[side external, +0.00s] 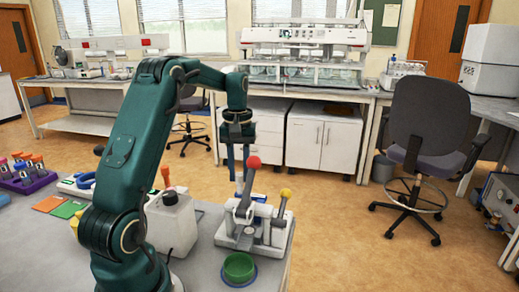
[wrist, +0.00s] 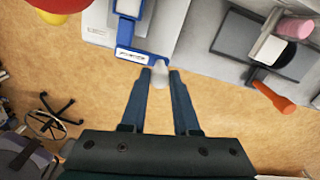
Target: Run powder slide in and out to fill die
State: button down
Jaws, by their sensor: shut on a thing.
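The tablet press (side external: 255,228) stands at the table's edge in the side view, with a red-ball lever (side external: 253,162) and a yellow-ball lever (side external: 286,192). My gripper (side external: 238,177) points down just behind the red-ball lever. In the wrist view, the powder slide (wrist: 131,53) is a blue frame with a white label. My gripper (wrist: 160,72) is shut on a small pale knob (wrist: 161,77) at the slide's near end. The die is not clearly visible in either view.
A green bowl (side external: 238,267) sits in front of the press. A white bottle (side external: 171,222) with a black cap stands left of it. A purple rack (side external: 28,183) with tubes is at far left. In the wrist view, open floor lies below the table edge.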

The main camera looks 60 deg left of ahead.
jog(key=shift+w+a+r, duration=0.1)
jog(key=shift+w+a, duration=0.1)
jog(key=c, duration=0.7)
grip_release()
jog(key=shift+o, duration=0.2)
jog(key=shift+d, duration=0.1)
jog(key=shift+r, duration=2.55)
